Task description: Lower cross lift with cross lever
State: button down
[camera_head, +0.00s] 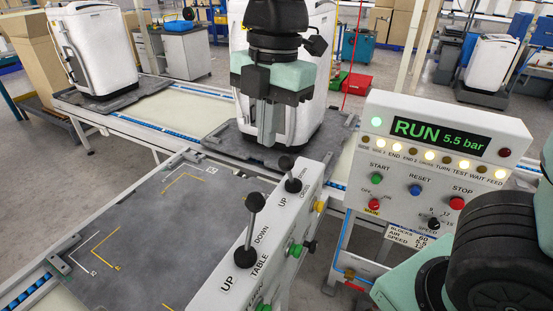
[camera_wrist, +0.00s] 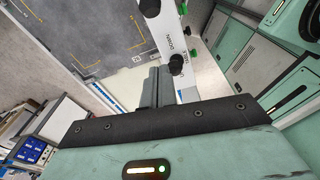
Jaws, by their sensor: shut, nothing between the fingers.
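The nearer lever is the table lever (camera_head: 250,228), also with UP and DOWN. Both levers stand up from the box. My gripper (camera_head: 263,143) is shut and empty, pointing down, behind and left of the cross lever in the head view. I cannot clearly make out the cross lift.
A grey lift table (camera_head: 150,235) with yellow corner marks lies left of the control box (camera_head: 240,270). A white appliance (camera_head: 310,100) stands on a pallet behind my gripper. A panel (camera_head: 440,150) reading RUN 5.5 bar stands right. Another white appliance (camera_head: 95,50) stands at left.

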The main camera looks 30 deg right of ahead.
aim_at(290, 171)
notch_tip(290, 171, down, 9)
jog(key=w+d+p, duration=0.1)
jog(key=d+p, duration=0.1)
jog(key=p, duration=0.2)
jog(key=shift+w+d+r, duration=0.15)
jog(key=shift+w+d, duration=0.1)
jog(key=shift+w, duration=0.05)
jog(key=shift+d, duration=0.1)
